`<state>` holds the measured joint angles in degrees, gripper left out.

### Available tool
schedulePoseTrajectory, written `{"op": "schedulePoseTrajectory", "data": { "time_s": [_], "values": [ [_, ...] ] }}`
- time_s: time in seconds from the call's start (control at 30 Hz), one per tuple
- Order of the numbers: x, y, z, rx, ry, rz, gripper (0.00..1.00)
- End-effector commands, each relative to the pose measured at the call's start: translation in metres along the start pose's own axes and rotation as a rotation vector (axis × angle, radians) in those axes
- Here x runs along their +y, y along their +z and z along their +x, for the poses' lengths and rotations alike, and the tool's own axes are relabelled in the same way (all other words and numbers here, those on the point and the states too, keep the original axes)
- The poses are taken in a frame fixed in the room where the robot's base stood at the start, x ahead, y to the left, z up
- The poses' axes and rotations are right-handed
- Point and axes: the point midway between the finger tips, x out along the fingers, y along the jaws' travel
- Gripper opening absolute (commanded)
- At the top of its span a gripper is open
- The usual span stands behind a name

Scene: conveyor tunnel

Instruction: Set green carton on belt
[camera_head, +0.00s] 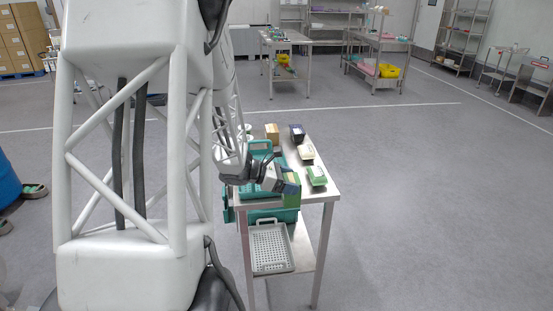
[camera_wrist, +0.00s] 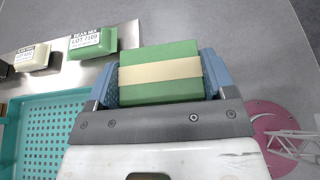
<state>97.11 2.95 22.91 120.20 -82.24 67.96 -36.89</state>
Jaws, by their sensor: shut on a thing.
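A green carton with a cream band (camera_wrist: 160,88) is in the jaws of my gripper (camera_wrist: 160,72) in the wrist view, with a blue finger pressed on each side. In the head view, my gripper (camera_head: 290,186) is over the near end of the metal table, and the held carton (camera_head: 291,201) shows just below the fingers. Whether it touches anything beneath cannot be told. No belt can be made out in either view.
The metal table (camera_head: 327,192) bears a teal crate (camera_head: 257,146), a green labelled pack (camera_head: 317,178), a cream pack (camera_head: 306,152), a dark blue box (camera_head: 297,131) and a tan box (camera_head: 272,131). A grey perforated tray (camera_head: 271,248) lies below.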

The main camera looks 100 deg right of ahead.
Motion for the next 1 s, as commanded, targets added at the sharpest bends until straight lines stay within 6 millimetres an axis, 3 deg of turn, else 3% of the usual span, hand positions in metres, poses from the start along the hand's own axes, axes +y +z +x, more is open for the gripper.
{"op": "schedulePoseTrajectory", "data": {
  "time_s": [0.2, 0.63, 1.0],
  "values": [
    [-0.001, 0.009, 0.006, -0.001, 0.008, -0.002, 0.34],
    [0.001, 0.009, 0.007, -0.001, 0.008, -0.003, 0.34],
    [0.036, 0.01, 0.021, 0.0, 0.008, -0.003, 0.34]
  ]
}}
